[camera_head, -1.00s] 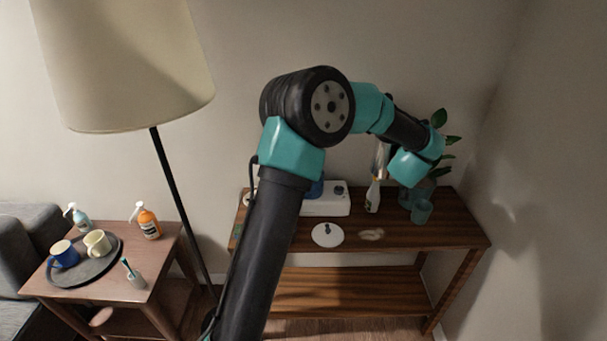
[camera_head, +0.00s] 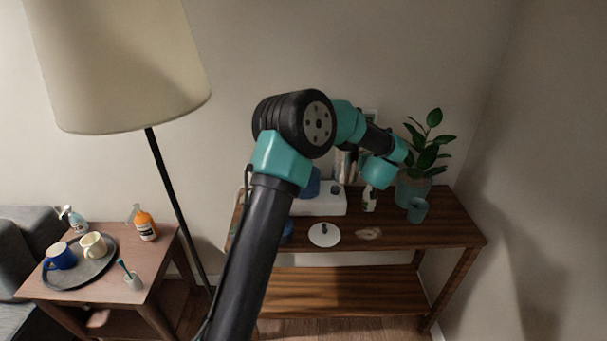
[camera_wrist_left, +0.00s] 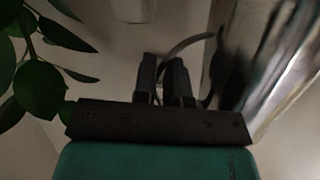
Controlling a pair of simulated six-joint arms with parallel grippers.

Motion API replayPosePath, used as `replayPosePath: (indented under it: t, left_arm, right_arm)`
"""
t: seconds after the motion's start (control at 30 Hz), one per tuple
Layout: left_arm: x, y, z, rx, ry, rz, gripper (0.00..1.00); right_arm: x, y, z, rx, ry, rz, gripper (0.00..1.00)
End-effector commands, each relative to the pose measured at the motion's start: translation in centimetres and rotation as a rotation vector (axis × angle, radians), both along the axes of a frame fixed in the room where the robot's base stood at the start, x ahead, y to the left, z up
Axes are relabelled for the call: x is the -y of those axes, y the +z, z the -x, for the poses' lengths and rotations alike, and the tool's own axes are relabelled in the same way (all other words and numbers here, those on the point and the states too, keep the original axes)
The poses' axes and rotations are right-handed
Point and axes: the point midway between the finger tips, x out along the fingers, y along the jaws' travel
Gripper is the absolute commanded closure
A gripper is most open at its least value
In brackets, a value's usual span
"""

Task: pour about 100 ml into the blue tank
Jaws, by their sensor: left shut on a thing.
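A shiny metal vessel (camera_head: 346,166) hangs above the back of the shelf table, partly behind my left arm. In the left wrist view the vessel (camera_wrist_left: 275,65) fills the right side, with a thin curved handle. My left gripper (camera_wrist_left: 164,62) is shut on that handle. The blue tank (camera_head: 312,183) stands at the white base unit (camera_head: 318,206), to the left of the vessel and largely hidden by my arm. The vessel's contents and the tank's inside cannot be seen. My right gripper is not in view.
A white lid with a knob (camera_head: 324,236) lies on the shelf table (camera_head: 410,238). A spray bottle (camera_head: 369,200), a teal cup (camera_head: 417,210) and a potted plant (camera_head: 427,158) stand to the right. A floor lamp (camera_head: 130,70) and side table (camera_head: 165,254) are at left.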

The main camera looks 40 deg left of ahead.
Motion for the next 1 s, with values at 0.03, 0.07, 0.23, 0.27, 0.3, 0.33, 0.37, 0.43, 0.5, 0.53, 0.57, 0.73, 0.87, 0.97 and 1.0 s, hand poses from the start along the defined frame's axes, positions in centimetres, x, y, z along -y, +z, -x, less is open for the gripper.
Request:
replayPosePath:
  t: [0.03,0.07,0.23,0.27,0.3,0.33,0.37,0.43,0.5,0.53,0.57,0.73,0.87,0.97,1.0]
  left_arm:
    - [0.3,0.0,-0.1,0.002,-0.006,-0.002,1.0]
    - [0.4,0.0,-0.1,0.002,-0.009,-0.003,1.0]
    - [0.7,-0.2,-0.1,0.003,-0.016,-0.003,1.0]
    - [0.7,-0.2,-0.1,0.003,-0.016,-0.003,1.0]
    - [0.7,-0.2,-0.1,0.003,-0.017,-0.002,1.0]
    - [0.7,-0.2,-0.1,0.003,-0.017,-0.002,1.0]
    - [0.7,-0.2,-0.1,0.003,-0.017,-0.002,1.0]
    - [0.7,-0.2,-0.1,0.003,-0.017,-0.002,1.0]
    - [0.7,-0.2,-0.1,0.001,-0.019,-0.004,1.0]
    - [0.7,-0.2,-0.1,0.003,-0.021,-0.004,1.0]
    - [0.6,-0.2,-0.1,0.005,-0.02,-0.001,1.0]
    - [0.4,-0.1,0.0,0.021,-0.024,0.031,1.0]
    - [0.0,0.2,0.2,0.044,-0.024,0.078,1.0]
    - [-0.4,0.4,0.4,0.069,-0.025,0.126,1.0]
    - [-0.5,0.5,0.5,0.079,-0.026,0.151,1.0]
  right_arm:
    - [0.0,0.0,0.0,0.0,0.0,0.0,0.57]
    - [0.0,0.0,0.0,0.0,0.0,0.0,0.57]
    - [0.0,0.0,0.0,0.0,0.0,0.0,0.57]
    - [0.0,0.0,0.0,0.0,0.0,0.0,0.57]
    - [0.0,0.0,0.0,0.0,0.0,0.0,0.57]
    - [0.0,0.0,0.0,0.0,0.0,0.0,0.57]
    - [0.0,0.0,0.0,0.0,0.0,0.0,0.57]
    - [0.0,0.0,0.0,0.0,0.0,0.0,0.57]
    - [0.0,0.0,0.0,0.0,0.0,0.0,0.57]
    - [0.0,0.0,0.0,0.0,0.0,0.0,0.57]
    - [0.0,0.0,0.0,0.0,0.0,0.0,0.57]
    - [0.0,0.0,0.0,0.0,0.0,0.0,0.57]
    - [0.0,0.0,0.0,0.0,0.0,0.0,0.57]
    - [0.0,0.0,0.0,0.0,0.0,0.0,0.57]
    - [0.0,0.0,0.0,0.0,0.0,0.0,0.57]
